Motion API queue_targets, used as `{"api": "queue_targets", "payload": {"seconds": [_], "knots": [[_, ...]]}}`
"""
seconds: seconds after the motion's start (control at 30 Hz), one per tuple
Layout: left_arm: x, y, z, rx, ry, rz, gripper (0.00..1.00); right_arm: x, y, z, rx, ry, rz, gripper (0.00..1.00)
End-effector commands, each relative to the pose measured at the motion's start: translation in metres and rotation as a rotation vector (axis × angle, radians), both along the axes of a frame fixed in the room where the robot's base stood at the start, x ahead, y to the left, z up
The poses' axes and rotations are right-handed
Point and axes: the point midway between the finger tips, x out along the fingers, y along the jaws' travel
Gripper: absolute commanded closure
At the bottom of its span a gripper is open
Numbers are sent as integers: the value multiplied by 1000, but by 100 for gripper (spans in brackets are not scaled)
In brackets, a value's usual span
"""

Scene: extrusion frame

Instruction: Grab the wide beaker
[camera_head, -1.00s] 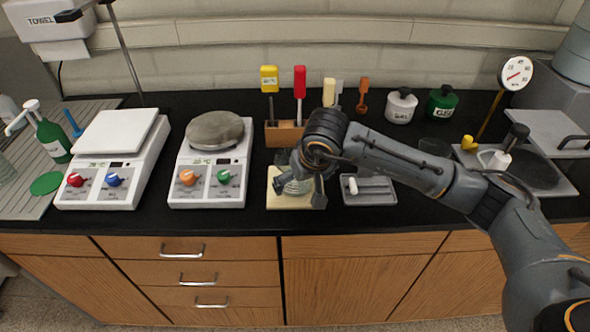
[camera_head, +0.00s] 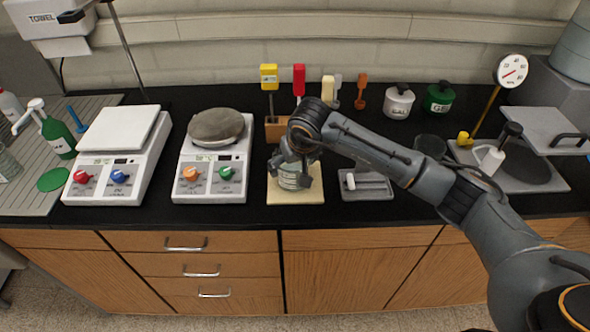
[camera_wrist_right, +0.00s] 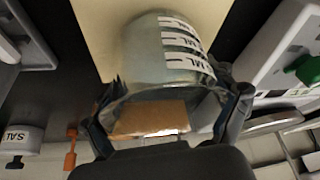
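The wide beaker (camera_head: 291,180) is clear glass with white label bands. It stands on a pale square mat (camera_head: 311,194) on the black counter. My right gripper (camera_head: 291,172) reaches down over it, with one finger on each side of the glass. In the right wrist view the beaker (camera_wrist_right: 165,58) sits between the two fingers of the right gripper (camera_wrist_right: 172,92). The fingers lie close along its sides, but I cannot tell if they press on it. The arm hides part of the beaker's top. My left gripper is not in view.
A hotplate with a grey round top (camera_head: 216,127) stands left of the mat, a white scale (camera_head: 118,131) farther left. A grey tray (camera_head: 354,190) is close on the right. A wooden tool block (camera_head: 275,130) stands behind.

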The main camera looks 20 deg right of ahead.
Motion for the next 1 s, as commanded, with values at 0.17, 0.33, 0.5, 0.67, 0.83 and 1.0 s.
{"api": "queue_targets", "payload": {"seconds": [0.17, 0.33, 0.5, 0.67, 0.83, 1.0], "knots": [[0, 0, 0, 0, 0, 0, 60, -2, 1, -3, 0, 7, 1, 53], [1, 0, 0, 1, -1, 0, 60, -2, 0, -4, -1, 8, 1, 53], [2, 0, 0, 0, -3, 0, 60, -3, 0, -4, -2, 11, 2, 53], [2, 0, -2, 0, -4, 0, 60, -3, 0, -2, -2, 12, 2, 53], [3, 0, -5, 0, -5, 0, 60, -2, 0, 9, -2, 7, 1, 59], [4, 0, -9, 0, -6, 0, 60, -1, 0, 25, -1, 3, 1, 59]]}}
